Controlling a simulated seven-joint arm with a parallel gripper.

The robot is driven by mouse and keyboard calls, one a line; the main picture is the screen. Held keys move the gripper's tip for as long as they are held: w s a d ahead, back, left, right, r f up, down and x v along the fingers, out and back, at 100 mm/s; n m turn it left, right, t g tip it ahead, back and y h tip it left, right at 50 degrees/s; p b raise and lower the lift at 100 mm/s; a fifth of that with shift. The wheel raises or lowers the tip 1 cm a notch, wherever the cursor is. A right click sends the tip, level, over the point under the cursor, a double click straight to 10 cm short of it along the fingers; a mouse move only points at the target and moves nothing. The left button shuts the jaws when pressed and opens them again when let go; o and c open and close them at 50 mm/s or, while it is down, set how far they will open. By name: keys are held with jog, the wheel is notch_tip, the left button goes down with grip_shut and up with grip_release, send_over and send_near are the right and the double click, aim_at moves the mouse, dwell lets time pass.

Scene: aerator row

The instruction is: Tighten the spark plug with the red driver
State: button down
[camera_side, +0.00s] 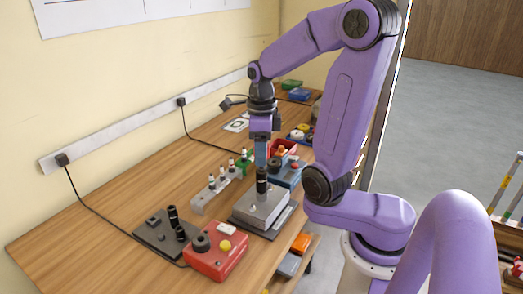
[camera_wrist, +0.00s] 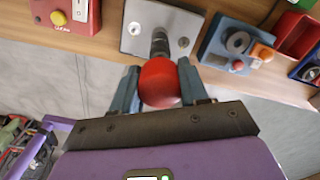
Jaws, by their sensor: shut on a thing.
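My gripper (camera_side: 261,155) points down over a grey metal block (camera_side: 258,212) on the bench. In the wrist view, my gripper (camera_wrist: 160,88) is shut on the round red handle of the driver (camera_wrist: 160,82). A dark shaft (camera_wrist: 160,43) runs from beyond the handle to the block's top face (camera_wrist: 145,17). In the side view, a black upright cylinder (camera_side: 262,182) stands on the block just below my fingers. The red handle is not clear there. I cannot make out the spark plug; it may be hidden under the driver.
A red box (camera_side: 217,252) with a yellow button and a dark plate (camera_side: 160,236) with black posts stand at front left. A light rack (camera_side: 208,200) with several small plugs is left of the block. A blue box (camera_side: 289,174) with a dial is close behind.

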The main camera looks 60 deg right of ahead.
jog(key=shift+c, duration=2.4)
grip_release()
